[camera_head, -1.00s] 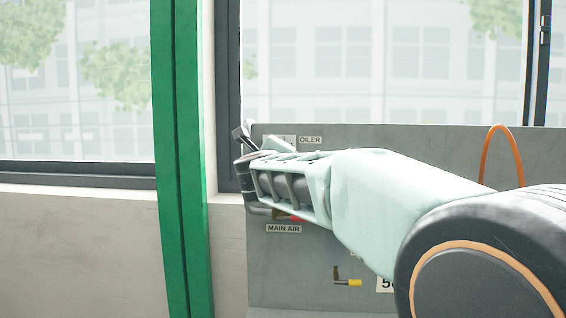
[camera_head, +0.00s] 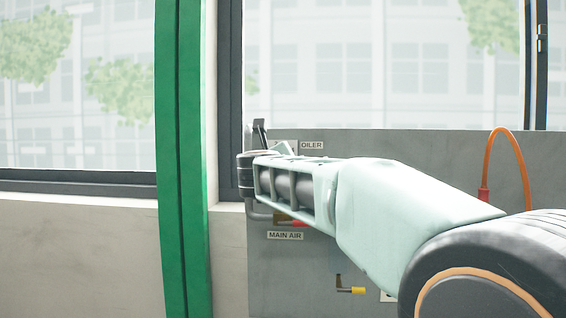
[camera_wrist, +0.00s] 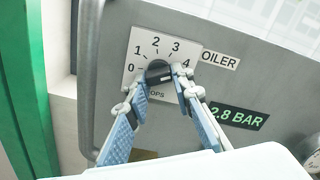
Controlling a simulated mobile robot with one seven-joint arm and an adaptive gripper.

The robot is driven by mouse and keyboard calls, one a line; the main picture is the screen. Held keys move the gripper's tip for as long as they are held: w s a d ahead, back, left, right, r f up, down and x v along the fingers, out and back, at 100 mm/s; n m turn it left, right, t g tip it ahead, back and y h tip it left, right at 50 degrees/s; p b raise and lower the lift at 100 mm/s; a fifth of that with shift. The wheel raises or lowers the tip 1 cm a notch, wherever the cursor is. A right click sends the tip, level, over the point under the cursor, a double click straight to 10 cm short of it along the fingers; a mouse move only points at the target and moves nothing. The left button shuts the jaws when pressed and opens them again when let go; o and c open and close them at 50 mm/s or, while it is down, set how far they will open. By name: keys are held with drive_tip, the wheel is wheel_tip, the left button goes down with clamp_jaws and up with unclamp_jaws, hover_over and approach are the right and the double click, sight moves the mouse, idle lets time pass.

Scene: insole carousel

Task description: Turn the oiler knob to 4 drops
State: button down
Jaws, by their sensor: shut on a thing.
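The oiler knob (camera_wrist: 158,71) is small and dark, in the middle of a white dial plate (camera_wrist: 133,68) marked 0, 1, 2, 3 and 4. The 0 is at the lower left and the 4 at the right. My gripper (camera_wrist: 164,90) is at the dial in the wrist view, one finger on each side of the knob, shut on it. Its fingers hide part of the plate's lower edge. Which number the knob points to I cannot tell. In the head view my gripper (camera_head: 262,150) is at the panel's upper left corner, and my arm hides the knob.
The grey panel (camera_head: 420,145) carries an OILER label (camera_wrist: 220,59) and a 2.8 BAR label (camera_wrist: 238,117). Below my gripper are a MAIN AIR label (camera_head: 285,236) and a yellow-handled valve (camera_head: 352,290). An orange hose (camera_head: 522,150) loops at right. A green post (camera_head: 182,150) stands at left.

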idle(0.3)
drive_tip(key=c, duration=1.7)
unclamp_jaws()
drive_tip(key=shift+s, duration=0.1)
drive_tip(key=s, duration=0.7)
drive_tip(key=shift+s+a, duration=0.15)
